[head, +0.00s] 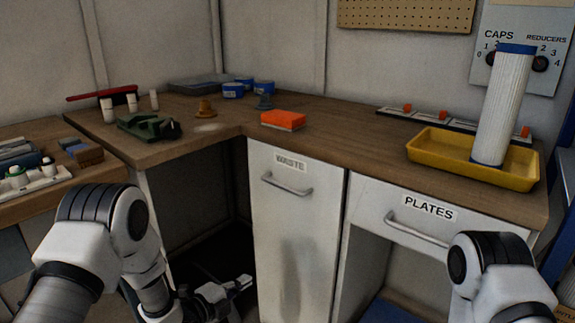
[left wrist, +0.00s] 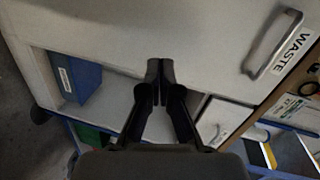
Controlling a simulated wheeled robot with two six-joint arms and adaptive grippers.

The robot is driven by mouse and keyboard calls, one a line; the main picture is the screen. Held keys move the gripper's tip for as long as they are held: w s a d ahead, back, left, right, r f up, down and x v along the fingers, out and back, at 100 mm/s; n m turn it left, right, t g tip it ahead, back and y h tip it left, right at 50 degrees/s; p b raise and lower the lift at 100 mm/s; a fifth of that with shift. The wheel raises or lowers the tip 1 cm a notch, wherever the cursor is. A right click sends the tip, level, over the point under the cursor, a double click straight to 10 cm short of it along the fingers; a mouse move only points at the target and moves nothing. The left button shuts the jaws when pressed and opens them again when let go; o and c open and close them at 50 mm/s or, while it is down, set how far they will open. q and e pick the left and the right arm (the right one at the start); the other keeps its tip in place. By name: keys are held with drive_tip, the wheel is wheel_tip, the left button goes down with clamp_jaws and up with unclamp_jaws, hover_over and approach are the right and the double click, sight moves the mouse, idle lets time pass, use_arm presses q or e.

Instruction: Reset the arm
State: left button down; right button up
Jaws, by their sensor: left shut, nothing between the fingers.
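My left arm comes in from the lower left in the head view. Its gripper (head: 240,284) hangs low in front of the dark opening under the counter, left of the WASTE drawer front (head: 292,240). In the left wrist view the two black fingers (left wrist: 160,70) meet at their tips, shut with nothing between them. The white WASTE front (left wrist: 200,40) with its handle fills the upper part of that view. My right arm shows at the lower right of the head view, but its gripper is out of view.
The wooden counter (head: 340,147) bears an orange-topped block (head: 283,119), a green tool (head: 149,126) and a yellow tray (head: 425,154) with a white cylinder (head: 500,105). The PLATES drawer (head: 400,207) is closed. A side bench (head: 100,178) stands at left.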

use_arm(q)
drive_tip(key=s+a+f+n+g+y, duration=0.35)
drive_tip(key=s+f+n, duration=0.25)
drive_tip(key=s+f, duration=0.55)
drive_tip(key=s+a+f+n+g+y, duration=0.25)
drive_tip(key=s+n, duration=0.35)
drive_tip(key=s, duration=0.3)
drive_tip(key=s+a+f+n+g+y, duration=0.15)
drive_tip(key=s+n+g, duration=0.3)
drive_tip(key=s, duration=0.45)
drive_tip(key=s+a+f+n+g+y, duration=0.1)
drive_tip(key=s+a+f+n+g, duration=0.2)
drive_tip(key=s+n, duration=0.45)
wheel_tip(320, 180, up, 26)
drive_tip(key=s+p, duration=0.1)
drive_tip(key=p, duration=2.4)
drive_tip(key=shift+s+f+p, duration=0.2)
drive_tip(key=shift+f+p, duration=0.05)
drive_tip(key=shift+p, duration=0.05)
drive_tip(key=shift+t, duration=0.25)
